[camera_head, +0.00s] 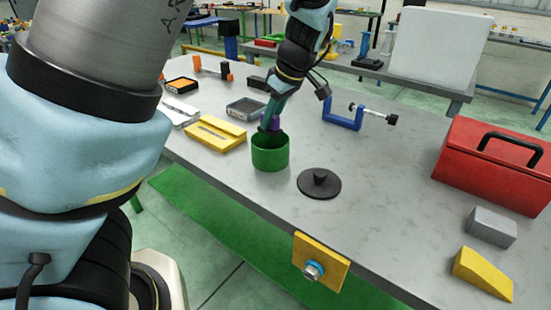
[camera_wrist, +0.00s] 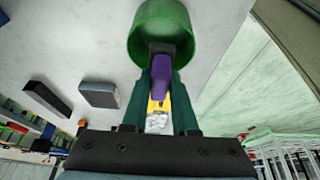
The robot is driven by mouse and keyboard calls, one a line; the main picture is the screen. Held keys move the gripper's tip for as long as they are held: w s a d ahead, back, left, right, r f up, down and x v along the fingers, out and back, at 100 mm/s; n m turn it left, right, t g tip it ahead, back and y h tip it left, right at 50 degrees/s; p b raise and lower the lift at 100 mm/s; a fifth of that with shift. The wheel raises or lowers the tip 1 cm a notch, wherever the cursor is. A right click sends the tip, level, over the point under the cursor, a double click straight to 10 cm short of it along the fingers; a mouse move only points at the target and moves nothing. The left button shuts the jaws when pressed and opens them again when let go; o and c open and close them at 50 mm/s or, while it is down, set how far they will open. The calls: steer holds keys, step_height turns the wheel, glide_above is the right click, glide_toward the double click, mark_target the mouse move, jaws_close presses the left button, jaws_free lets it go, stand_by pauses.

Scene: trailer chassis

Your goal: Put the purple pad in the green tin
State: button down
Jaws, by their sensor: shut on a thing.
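The green tin (camera_head: 270,157) stands open on the grey workbench, near its front edge. My gripper (camera_head: 269,122) points down at the back rim of the tin and is shut on the purple pad (camera_head: 275,123). In the wrist view the purple pad (camera_wrist: 161,72) sits between my teal fingers, with a dark piece at its far end. The fingertips overlap the near rim of the green tin (camera_wrist: 139,42) there. I cannot tell whether the pad's lower end is inside the tin or just above it; the rim and fingers hide it.
A black round lid with a knob (camera_head: 319,184) lies right of the tin. A yellow case (camera_head: 215,134) and a grey tray (camera_head: 246,109) lie to the left and behind. A blue clamp (camera_head: 343,119) is behind right, and a red toolbox (camera_head: 490,165) stands far right.

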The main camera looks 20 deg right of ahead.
step_height(320, 180, down, 8)
steer(key=shift+f+p, duration=0.1)
steer(key=shift+p, duration=0.55)
steer(key=shift+f, duration=0.15)
steer(key=c, duration=1)
jaws_free()
steer(key=b+v, duration=0.2)
steer(key=v, duration=1)
steer(key=w+a+f+m+g+h, duration=0.1)
steer(key=w+a+f, duration=0.1)
steer(key=a, duration=0.6)
steer(key=w+a+f+m+g, duration=0.2)
steer(key=w+a, duration=0.1)
steer(key=a, duration=0.5)
steer(key=s+a+m, duration=0.1)
steer(key=a, duration=0.4)
steer(key=s+a+m+h, duration=0.1)
steer(key=s+a, duration=0.1)
steer(key=a, duration=0.4)
steer(key=s+a+m, duration=0.1)
steer(key=a+m, duration=0.1)
steer(key=a, duration=0.3)
steer(key=shift+s+a+f+t, duration=0.25)
steer(key=shift+a+t, duration=0.05)
